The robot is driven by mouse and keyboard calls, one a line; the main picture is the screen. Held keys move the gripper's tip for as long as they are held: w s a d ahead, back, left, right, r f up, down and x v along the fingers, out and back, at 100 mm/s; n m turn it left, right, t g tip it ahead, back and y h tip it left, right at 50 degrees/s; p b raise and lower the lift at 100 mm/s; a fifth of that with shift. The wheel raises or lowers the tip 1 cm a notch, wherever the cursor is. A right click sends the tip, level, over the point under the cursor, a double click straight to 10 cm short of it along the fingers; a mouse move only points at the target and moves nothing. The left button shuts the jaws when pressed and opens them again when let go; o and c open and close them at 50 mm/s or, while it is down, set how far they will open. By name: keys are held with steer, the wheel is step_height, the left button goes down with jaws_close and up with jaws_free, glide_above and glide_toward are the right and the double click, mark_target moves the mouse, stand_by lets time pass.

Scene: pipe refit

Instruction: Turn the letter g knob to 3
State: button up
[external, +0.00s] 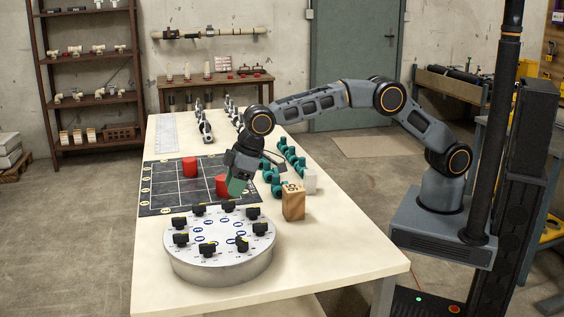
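A round silver dial plate (219,264) stands at the near end of the cream table. Several black knobs (180,239) sit in a ring on its top, with blue oval labels (209,247) inside the ring. The lettering is too small to read, so I cannot tell which knob is g or where it points. My gripper (237,188) points down above and behind the plate, apart from the knobs. A green shape shows at its tip. I cannot tell whether this is its fingers or a held piece, nor whether the gripper is open or shut.
A black grid mat (157,187) with red cylinders (190,167) lies behind the dial. A wooden block (293,203), a white block (310,181) and several teal fittings (293,158) stand to the right. The table's near right corner (350,265) is clear.

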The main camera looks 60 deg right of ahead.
mark_target(228, 201)
steer(key=shift+x, duration=2.05)
steer(key=shift+c, duration=0.2)
jaws_close()
